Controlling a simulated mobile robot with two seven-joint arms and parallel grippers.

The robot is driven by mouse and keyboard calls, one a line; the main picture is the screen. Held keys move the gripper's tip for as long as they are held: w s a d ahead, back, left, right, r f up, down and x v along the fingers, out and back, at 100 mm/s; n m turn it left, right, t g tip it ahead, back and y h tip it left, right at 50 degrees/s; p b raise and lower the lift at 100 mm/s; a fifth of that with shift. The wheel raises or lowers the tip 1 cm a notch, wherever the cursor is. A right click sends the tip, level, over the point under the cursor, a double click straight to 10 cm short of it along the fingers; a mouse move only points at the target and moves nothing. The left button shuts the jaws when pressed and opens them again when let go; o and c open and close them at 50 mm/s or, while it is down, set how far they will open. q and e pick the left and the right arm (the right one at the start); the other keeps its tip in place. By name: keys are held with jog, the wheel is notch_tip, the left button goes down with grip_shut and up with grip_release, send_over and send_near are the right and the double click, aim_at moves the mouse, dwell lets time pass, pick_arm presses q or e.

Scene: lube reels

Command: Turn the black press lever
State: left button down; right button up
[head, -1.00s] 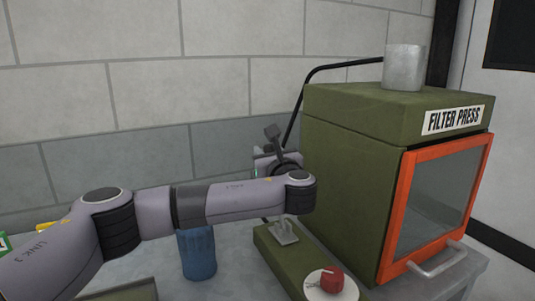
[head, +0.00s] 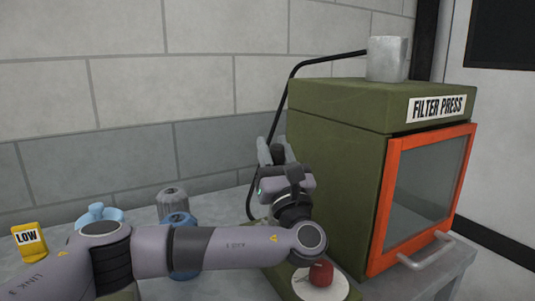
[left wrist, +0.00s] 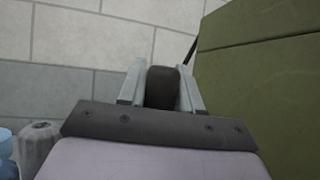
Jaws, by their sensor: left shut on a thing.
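My left gripper (head: 272,152) is in front of the left side of the green filter press (head: 338,165). Its two pale fingers point up and are closed on a dark grip, which looks like the end of the black press lever (head: 280,154). In the left wrist view the dark grip (left wrist: 162,86) stands upright between both fingers (left wrist: 161,90). The rest of the lever is hidden behind my gripper and wrist. My right gripper is not in view.
A red knob (head: 321,273) on a white dial sits in front of the press. The press has an orange-framed door (head: 384,222) and a metal cup (head: 387,58) on top. A black bent tube (head: 292,95) runs behind.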

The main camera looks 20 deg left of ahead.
pick_arm(q)
jog(key=shift+s+d, duration=0.25)
jog(key=shift+d, duration=0.05)
jog(key=c, duration=0.8)
grip_release()
jog(key=shift+c, duration=0.2)
jog(key=shift+s+f, duration=0.1)
jog(key=shift+f, duration=0.1)
jog(key=s+d+b, duration=0.1)
jog(key=s+d, duration=0.6)
jog(key=s, duration=0.3)
jog(key=shift+s+d+f+b, duration=0.15)
jog(key=shift+s+d+b, duration=0.1)
jog(key=shift+b, duration=0.1)
jog(key=shift+w, duration=0.1)
